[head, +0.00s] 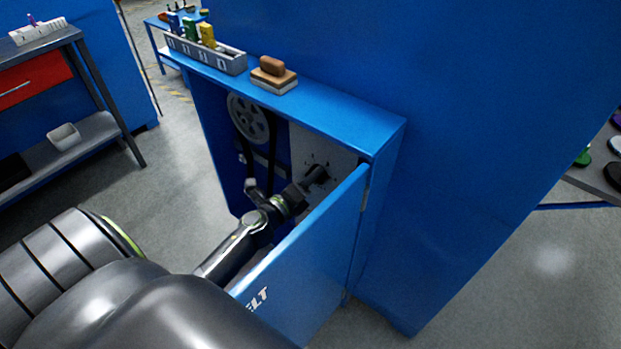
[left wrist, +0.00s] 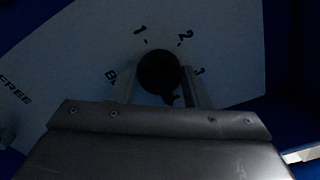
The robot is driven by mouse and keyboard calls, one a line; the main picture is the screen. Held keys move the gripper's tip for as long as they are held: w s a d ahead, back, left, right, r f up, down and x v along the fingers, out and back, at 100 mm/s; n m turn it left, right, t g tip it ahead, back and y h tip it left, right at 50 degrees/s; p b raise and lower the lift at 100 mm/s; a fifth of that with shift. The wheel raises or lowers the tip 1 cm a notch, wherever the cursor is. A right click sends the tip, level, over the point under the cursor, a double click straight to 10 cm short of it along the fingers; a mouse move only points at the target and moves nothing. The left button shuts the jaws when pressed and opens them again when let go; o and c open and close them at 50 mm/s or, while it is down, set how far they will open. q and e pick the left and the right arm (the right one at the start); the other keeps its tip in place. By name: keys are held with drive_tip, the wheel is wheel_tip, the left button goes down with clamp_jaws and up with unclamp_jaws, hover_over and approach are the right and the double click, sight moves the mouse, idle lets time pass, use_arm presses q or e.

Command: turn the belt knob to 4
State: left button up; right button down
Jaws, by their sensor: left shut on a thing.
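The belt knob (left wrist: 158,70) is round and black on a pale dial plate (left wrist: 85,65). In the left wrist view the marks 1, 2 and 3 show around it, with a partly covered mark at its left. No 4 shows; the plate below the knob is hidden by my gripper. A small dark tip sticks out at the knob's lower edge, but I cannot tell for sure that it is the pointer. My left gripper (left wrist: 160,88) is shut on the knob, one finger on each side. In the head view my left gripper (head: 304,187) reaches into the blue cabinet at the knob (head: 317,173).
The cabinet door (head: 310,265) stands open close to the right of my left arm. A pulley (head: 249,117) with a black belt is inside, left of the plate. A brush (head: 273,75) and a grey numbered rack (head: 205,55) stand on the cabinet top.

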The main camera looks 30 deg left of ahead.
idle(0.5)
use_arm(q)
drive_tip(key=o, duration=1)
drive_tip(key=shift+c, duration=0.2)
drive_tip(key=shift+s, duration=0.1)
drive_tip(key=s+b, duration=0.4)
drive_tip(key=s, duration=0.7)
drive_tip(key=shift+s+a, duration=0.4)
drive_tip(key=shift+a, duration=0.05)
